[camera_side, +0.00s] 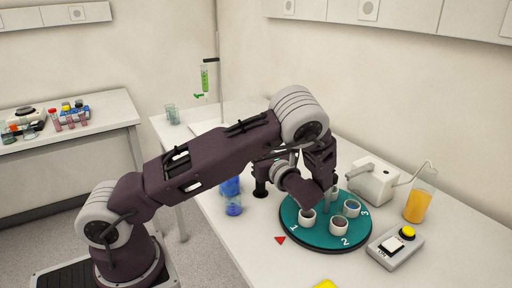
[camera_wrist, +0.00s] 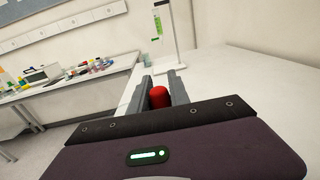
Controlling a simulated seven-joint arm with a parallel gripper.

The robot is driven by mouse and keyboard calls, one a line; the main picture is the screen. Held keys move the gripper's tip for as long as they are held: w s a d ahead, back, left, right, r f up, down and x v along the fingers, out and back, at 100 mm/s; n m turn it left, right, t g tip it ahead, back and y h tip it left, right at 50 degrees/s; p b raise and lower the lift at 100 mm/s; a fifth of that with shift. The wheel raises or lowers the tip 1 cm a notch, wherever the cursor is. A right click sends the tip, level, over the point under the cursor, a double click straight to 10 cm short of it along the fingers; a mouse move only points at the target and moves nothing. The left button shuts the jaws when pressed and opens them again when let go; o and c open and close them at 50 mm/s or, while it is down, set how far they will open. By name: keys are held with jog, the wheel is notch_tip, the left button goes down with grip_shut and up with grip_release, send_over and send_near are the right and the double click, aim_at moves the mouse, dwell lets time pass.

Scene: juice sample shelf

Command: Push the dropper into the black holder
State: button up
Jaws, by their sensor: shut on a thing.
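My gripper (camera_wrist: 162,80) is shut on the dropper, whose red bulb (camera_wrist: 158,97) shows between the two grey fingers in the wrist view. The rest of the dropper is hidden there. The black holder (camera_side: 260,189) is a small dark upright piece on the white table in the side view, left of the turntable and close beside my wrist. In the side view my arm hides the dropper and fingertips, so I cannot tell whether the dropper touches the holder or sits in it.
Blue beakers (camera_side: 234,206) stand left of the holder. A teal turntable (camera_side: 322,240) with several white cups lies to the right. Behind are a stand with a green tube (camera_side: 205,79) and empty beakers (camera_side: 172,115). A button box (camera_side: 394,246) stands at the front right.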

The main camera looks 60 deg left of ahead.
jog(key=shift+f, duration=0.35)
jog(key=o, duration=0.9)
